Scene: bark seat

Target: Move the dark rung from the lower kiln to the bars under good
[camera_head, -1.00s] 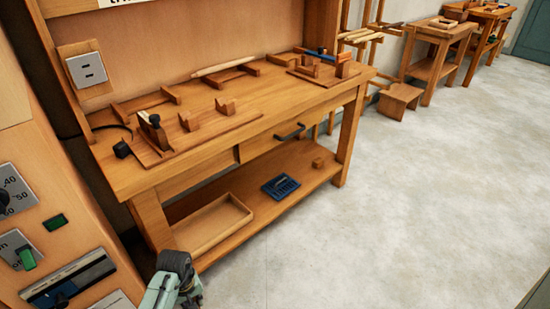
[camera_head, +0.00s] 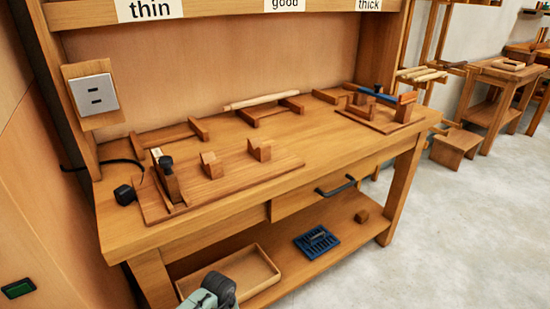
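The "good" sign (camera_head: 285,5) is on the shelf edge above the workbench. Under it, a pair of wooden bars (camera_head: 247,117) lies at the back of the bench top, with a pale rung (camera_head: 262,102) across them. No dark rung can be made out. The kiln is not clearly in view; only a plain wooden panel with a small green display (camera_head: 18,289) shows at the left edge. A grey-green and black part of my arm shows at the bottom edge; my gripper's fingers are not visible.
Bars under "thin" (camera_head: 149,9) look empty. The bench (camera_head: 225,195) holds a jig board (camera_head: 228,181) with blocks at left and another jig with a blue tool (camera_head: 375,94) at right. A tray (camera_head: 262,290) and blue rack (camera_head: 316,242) sit below.

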